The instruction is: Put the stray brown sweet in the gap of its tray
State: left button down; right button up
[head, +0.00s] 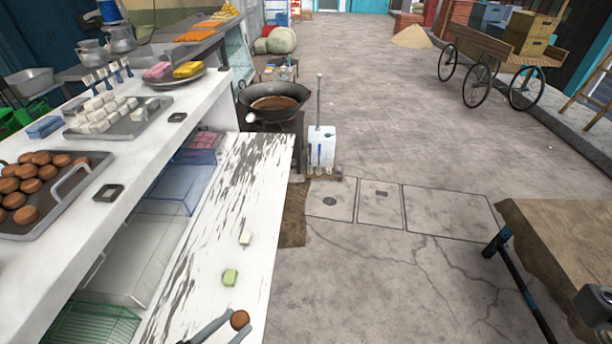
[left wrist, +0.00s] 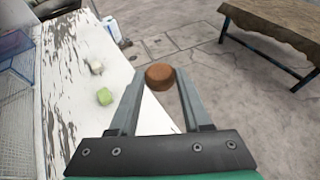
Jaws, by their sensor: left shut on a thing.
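The stray brown sweet (head: 240,320) is round and flat-topped. My left gripper (head: 231,324) is shut on it at the bottom of the head view, near the right edge of the low white worktop. The left wrist view shows the sweet (left wrist: 160,76) between the two fingertips (left wrist: 160,82). A grey tray (head: 50,212) with several like brown sweets (head: 30,172) stands on the higher white counter at the left of the head view. Bare tray shows at its front right; I cannot tell which spot is the gap. My right gripper's fingers are not in view.
A green sweet (head: 230,277) and a white sweet (head: 245,238) lie on the worn white worktop (head: 262,165). A tray of white sweets (head: 150,122) and a small dark square frame (head: 108,192) are on the counter (head: 75,240). A wooden table (head: 570,225) stands at right.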

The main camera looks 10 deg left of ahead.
pick_arm(q)
jog(key=shift+w+a+f+n+y, duration=0.4)
jog(key=shift+a+f+n+y, duration=0.1)
jog(key=shift+a, duration=0.15)
jog(key=s+r+p, duration=0.2)
jog(key=r+p, duration=1.6)
jog(key=s+r+p, duration=0.1)
jog(key=r+p, duration=1.8)
jog(key=shift+s+a+r+y, duration=0.2)
jog(key=shift+s+r+y, duration=0.1)
jog(key=shift+s, duration=0.05)
